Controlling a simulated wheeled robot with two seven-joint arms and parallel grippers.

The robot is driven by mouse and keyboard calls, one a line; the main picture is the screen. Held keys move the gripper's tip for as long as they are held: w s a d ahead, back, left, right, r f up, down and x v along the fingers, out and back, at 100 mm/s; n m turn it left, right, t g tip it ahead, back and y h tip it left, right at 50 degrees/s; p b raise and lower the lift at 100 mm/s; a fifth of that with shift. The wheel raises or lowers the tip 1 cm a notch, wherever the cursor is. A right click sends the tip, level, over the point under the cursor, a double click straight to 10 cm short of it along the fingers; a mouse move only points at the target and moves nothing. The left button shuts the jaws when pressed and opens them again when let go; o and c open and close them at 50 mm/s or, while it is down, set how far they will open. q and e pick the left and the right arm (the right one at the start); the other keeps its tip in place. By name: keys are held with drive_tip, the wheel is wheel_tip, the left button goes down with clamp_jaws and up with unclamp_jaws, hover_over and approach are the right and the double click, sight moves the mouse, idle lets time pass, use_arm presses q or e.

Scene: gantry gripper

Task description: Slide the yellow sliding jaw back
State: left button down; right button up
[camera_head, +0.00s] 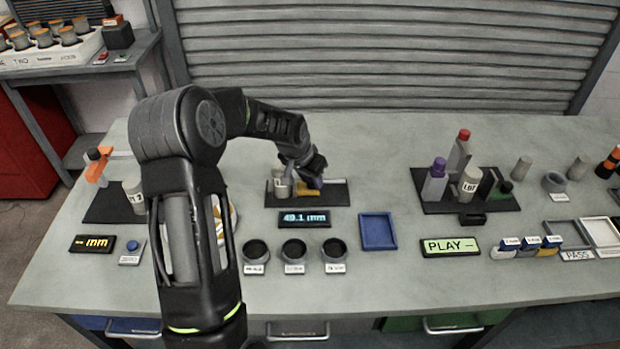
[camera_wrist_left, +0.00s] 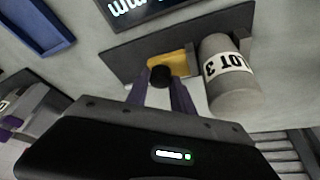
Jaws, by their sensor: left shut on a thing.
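The yellow sliding jaw (camera_head: 303,189) sits on a dark base plate (camera_head: 335,197) at the middle of the bench. In the left wrist view the yellow jaw (camera_wrist_left: 172,61) has a black round knob (camera_wrist_left: 161,77). My left gripper (camera_head: 310,178) reaches down over the plate. In the left wrist view its fingers (camera_wrist_left: 161,84) stand on either side of the knob and are shut on it. A grey cylinder marked LOT 3 (camera_wrist_left: 228,78) stands right beside the yellow jaw. My right gripper is not in view.
A display reading 49.1 mm (camera_head: 304,218) lies in front of the plate. Three dark cups (camera_head: 294,250), a blue tray (camera_head: 378,231) and a PLAY panel (camera_head: 450,246) stand nearer the front. Bench behind the plate is clear.

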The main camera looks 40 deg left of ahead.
use_arm(q)
drive_tip(key=w+d+b, duration=0.1)
drive_tip(key=w+d, duration=0.1)
drive_tip(key=d, duration=0.1)
drive_tip(key=shift+w, duration=0.2)
drive_tip(key=c, duration=1.4)
unclamp_jaws()
drive_tip(key=shift+d, duration=0.1)
drive_tip(key=shift+o, duration=0.2)
drive_tip(key=shift+s+r, duration=0.1)
drive_tip(key=shift+r, duration=0.15)
drive_tip(key=b+v, duration=0.1)
drive_tip(key=v, duration=0.6)
drive_tip(key=shift+r, duration=0.15)
drive_tip(key=shift+s, duration=0.1)
